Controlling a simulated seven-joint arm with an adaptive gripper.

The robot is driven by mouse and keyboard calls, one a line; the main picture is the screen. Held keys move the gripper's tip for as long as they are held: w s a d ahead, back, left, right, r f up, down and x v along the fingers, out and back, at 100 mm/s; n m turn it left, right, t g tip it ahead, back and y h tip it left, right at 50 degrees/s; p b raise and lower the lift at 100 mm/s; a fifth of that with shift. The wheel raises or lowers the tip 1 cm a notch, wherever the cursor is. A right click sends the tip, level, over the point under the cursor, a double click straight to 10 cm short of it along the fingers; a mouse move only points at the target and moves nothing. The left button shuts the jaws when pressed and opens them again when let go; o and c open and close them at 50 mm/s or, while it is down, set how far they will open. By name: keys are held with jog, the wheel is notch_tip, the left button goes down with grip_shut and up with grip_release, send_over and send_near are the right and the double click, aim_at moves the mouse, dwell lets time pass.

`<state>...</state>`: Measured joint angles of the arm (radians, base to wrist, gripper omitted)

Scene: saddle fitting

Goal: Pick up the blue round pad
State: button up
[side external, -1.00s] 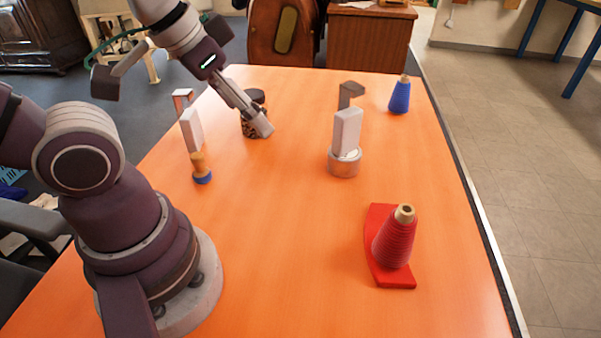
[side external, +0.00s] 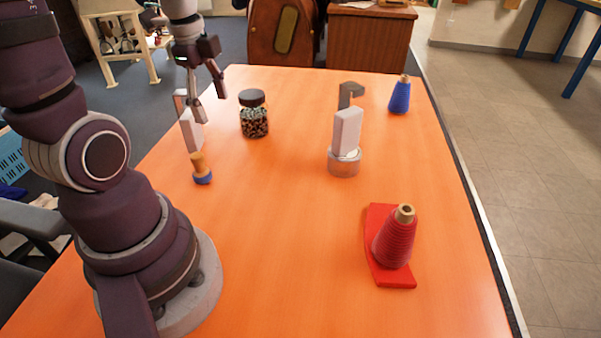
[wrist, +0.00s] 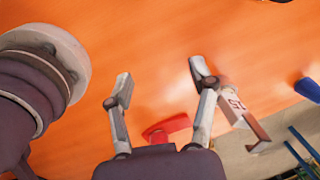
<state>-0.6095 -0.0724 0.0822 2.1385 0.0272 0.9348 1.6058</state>
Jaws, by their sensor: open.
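The blue round pad (side external: 202,178) sits on the orange table at the left in the side external view, with a wooden knob-like handle (side external: 198,161) standing on it. My gripper (side external: 208,106) is open and empty, pointing down above and behind the pad, apart from it. Its spread fingers also show in the wrist view (wrist: 157,70), with bare table between them. I cannot make out the pad in the wrist view.
A white block (side external: 191,131) stands just behind the pad, close to my fingers. A dark-lidded jar (side external: 255,122) is right of it. A white block on a tin (side external: 346,132), a blue cone (side external: 400,96) and a red cone (side external: 396,240) stand farther right. The table's middle is clear.

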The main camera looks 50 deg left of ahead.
aim_at(196, 154)
jog(key=s+a+f+m, duration=0.1)
jog(key=s+a+f+m+g, duration=0.1)
jog(key=a, duration=0.1)
jog(key=s+a+f+m, duration=0.1)
jog(key=a+m, duration=0.1)
jog(key=shift+s+f+h, duration=0.2)
jog(key=shift+h, duration=0.2)
jog(key=f, duration=0.7)
jog(key=a+f, duration=0.1)
jog(key=f, duration=0.2)
jog(key=shift+f, duration=0.15)
grip_shut()
